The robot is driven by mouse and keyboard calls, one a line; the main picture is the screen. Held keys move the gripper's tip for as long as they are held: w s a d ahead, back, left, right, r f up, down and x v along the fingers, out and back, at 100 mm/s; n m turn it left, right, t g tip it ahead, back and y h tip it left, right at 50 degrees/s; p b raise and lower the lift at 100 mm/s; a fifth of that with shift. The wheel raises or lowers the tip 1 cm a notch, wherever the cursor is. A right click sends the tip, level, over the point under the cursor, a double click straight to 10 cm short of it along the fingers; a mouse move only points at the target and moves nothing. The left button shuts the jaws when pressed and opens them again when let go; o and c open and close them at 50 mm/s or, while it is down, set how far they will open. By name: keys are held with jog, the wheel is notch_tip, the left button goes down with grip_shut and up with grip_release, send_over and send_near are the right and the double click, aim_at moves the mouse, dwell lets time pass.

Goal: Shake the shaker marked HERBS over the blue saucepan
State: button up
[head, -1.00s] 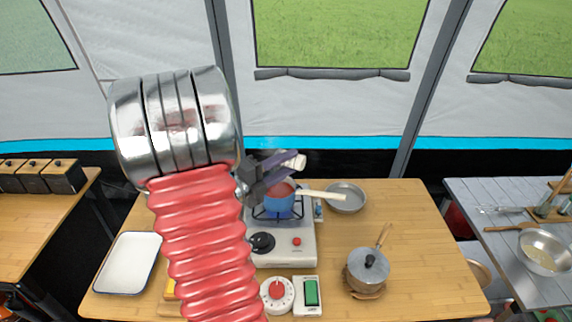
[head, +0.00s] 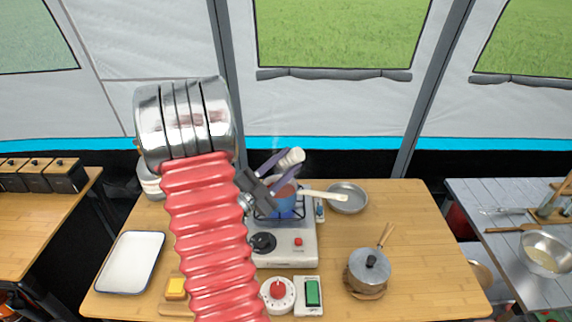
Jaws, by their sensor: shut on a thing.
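My gripper (head: 286,164) is shut on a pale shaker (head: 292,156), which sits tilted between the purple fingers. Its label cannot be read at this size, and part of it is hidden by the fingers. The blue saucepan (head: 285,208) stands on the stove (head: 288,250), with its cream handle pointing right and something reddish inside. In the head view the gripper and shaker appear above the saucepan and cover part of its rim. Their exact height over it cannot be told.
A frying pan (head: 347,197) lies right of the stove, and a lidded grey pot (head: 370,268) stands nearer. A dial timer (head: 277,294) and a green-switch box (head: 311,293) are in front. A white tray (head: 130,262) lies left. The right of the table is clear.

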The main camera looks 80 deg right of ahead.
notch_tip(320, 180, up, 5)
jog(key=shift+f, duration=0.2)
dwell(0.3)
jog(key=shift+f, duration=2.3)
jog(key=shift+r, duration=2.3)
